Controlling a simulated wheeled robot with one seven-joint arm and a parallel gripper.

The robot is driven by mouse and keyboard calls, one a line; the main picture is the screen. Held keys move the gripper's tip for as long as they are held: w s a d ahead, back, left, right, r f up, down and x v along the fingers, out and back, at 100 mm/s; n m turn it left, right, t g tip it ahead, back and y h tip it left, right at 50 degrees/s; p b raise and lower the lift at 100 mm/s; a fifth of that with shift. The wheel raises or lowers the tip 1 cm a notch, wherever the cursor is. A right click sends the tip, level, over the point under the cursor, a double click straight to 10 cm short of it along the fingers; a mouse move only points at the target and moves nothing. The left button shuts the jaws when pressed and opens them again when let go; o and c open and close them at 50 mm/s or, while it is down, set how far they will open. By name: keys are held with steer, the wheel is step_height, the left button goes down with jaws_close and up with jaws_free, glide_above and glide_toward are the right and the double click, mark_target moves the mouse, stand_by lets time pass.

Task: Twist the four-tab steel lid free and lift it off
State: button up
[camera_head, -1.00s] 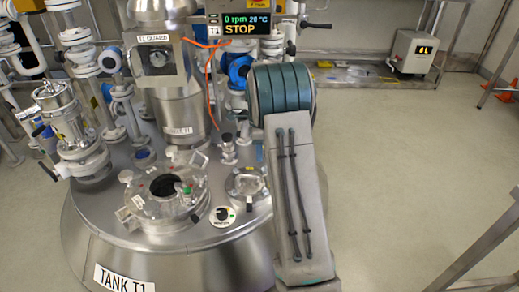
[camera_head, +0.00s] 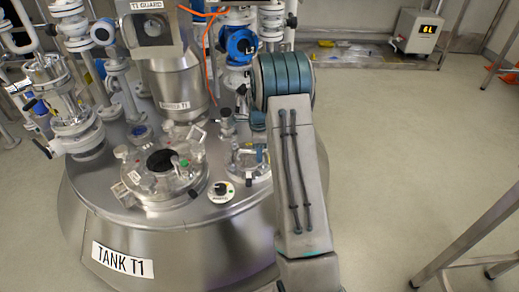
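A round steel manway cover (camera_head: 150,197) with a dark round centre and several clamps or tabs on its rim sits on top of the tank (camera_head: 175,250). A smaller round fitting (camera_head: 247,166) with a bright rim sits to its right, partly behind my arm. I cannot tell for certain which of the two is the four-tab lid. Both look seated on the tank top. My arm crosses the picture at centre right, with its grey link in front of the tank's right side. My gripper cannot be made out; the arm hides that area.
A steel vessel (camera_head: 172,75) and the T1 guard box (camera_head: 151,30) stand behind the cover. A blue-headed instrument (camera_head: 240,45), an orange cable (camera_head: 208,40) and glass pipework (camera_head: 68,100) crowd the back and left. A round dial (camera_head: 221,191) lies between the fittings. Floor at right is open, beside a metal frame (camera_head: 470,240).

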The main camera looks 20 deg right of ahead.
jaws_close()
steer(key=m, duration=0.1)
steer(key=m+p, duration=0.1)
steer(key=shift+s+a+r+m, duration=0.15)
steer(key=shift+s+a+m, duration=0.2)
steer(key=shift+a+m, duration=0.05)
steer(key=shift+s+a+m+p, duration=0.2)
steer(key=shift+m+p, duration=0.3)
steer(key=shift+m, duration=0.6)
steer(key=shift+s+m+p, duration=0.1)
steer(key=shift+m+p, duration=0.2)
steer(key=shift+m, duration=0.1)
step_height(320, 180, up, 7)
steer(key=p, duration=0.6)
steer(key=shift+r, duration=0.15)
